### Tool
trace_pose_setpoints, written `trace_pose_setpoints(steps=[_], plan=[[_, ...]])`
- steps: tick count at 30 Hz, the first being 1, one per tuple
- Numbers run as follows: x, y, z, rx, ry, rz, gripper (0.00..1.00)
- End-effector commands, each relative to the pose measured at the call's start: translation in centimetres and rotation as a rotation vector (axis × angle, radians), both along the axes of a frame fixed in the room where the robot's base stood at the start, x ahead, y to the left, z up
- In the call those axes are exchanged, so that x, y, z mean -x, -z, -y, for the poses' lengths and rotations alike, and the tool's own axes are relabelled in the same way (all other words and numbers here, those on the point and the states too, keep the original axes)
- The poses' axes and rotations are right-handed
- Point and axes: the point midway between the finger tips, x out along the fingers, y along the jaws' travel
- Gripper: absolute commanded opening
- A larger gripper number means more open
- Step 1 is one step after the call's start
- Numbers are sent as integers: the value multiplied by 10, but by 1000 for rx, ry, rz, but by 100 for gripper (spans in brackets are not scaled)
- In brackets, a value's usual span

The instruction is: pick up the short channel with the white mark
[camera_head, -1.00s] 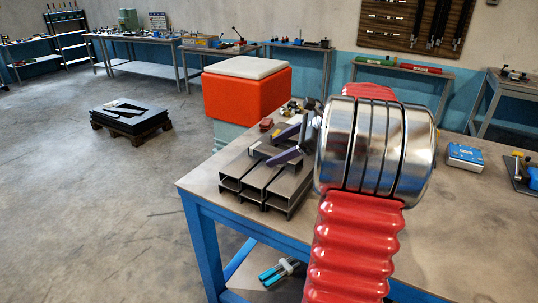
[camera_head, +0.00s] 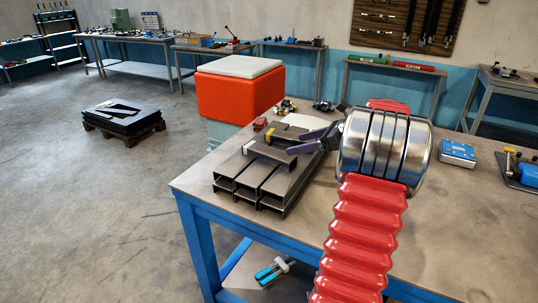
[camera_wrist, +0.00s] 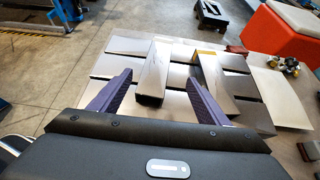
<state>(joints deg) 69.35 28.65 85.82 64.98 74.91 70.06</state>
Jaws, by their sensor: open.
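Two short grey channels lie side by side across a row of longer channels (camera_head: 245,187) on the bench. The far one (camera_wrist: 215,85) has a yellow mark (camera_head: 270,135) at its left end in the head view. The near one (camera_head: 268,152) has a pale patch at its left end in the head view, which looks like the white mark (camera_head: 248,147). My gripper (camera_head: 294,142) is open at the right end of the near channel. In the wrist view its purple fingers (camera_wrist: 160,76) appear on either side of this channel (camera_wrist: 157,70); contact cannot be told.
The bench (camera_head: 330,215) has free room in front of and right of the stack. Small metal parts (camera_head: 284,107) and a red block (camera_head: 260,123) lie behind it. An orange box (camera_head: 238,95) stands beyond the bench. A blue device (camera_head: 457,152) is at the right.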

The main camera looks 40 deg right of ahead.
Motion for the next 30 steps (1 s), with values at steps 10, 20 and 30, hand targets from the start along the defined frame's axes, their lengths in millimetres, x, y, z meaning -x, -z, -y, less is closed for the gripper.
trace_pose_setpoints(steps=[10,20,30], plan=[[-45,26,-14,-1,-2,0,70],[-54,31,-16,0,1,0,70],[-65,38,-22,0,0,-1,70]])
